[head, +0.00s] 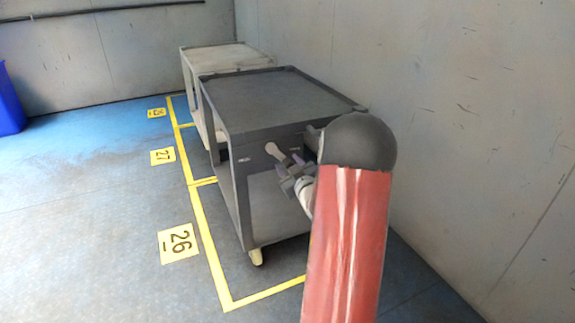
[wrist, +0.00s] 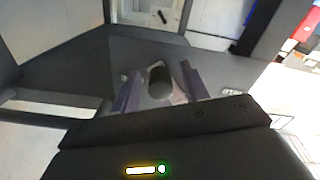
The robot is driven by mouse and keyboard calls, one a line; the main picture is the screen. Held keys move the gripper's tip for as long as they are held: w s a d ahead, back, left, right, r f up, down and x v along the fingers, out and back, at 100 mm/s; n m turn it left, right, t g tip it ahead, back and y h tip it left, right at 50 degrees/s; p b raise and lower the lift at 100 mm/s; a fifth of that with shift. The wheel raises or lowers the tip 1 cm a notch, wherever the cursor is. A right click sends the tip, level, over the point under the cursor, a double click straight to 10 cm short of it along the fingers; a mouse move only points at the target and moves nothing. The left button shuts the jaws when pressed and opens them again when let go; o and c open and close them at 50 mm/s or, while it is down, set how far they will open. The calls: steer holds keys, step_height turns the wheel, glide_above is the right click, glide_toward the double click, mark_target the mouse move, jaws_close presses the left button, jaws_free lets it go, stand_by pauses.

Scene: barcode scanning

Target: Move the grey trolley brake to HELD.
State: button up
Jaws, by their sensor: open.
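The grey trolley (head: 275,98) stands in the middle of the head view, its front panel facing me. Its brake lever (head: 275,150) is a pale handle on that panel, tilted up and to the left. Small labels sit on either side of it, too small to read surely. My gripper (head: 289,167) is open just below and right of the lever's end. In the wrist view my gripper's two purple fingers (wrist: 160,76) stand apart, with a dark rounded lever end (wrist: 160,84) seen between them. I cannot tell whether they touch it.
A cream trolley (head: 217,57) stands behind the grey one. A yellow floor line (head: 211,238) and numbered floor plates, one marked 26 (head: 179,243), lie to the left. A blue bin (head: 9,102) is at far left. A wall (head: 450,110) closes the right; the left floor is clear.

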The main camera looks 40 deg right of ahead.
steer(key=shift+w+d, duration=0.1)
steer(key=shift+w, duration=0.3)
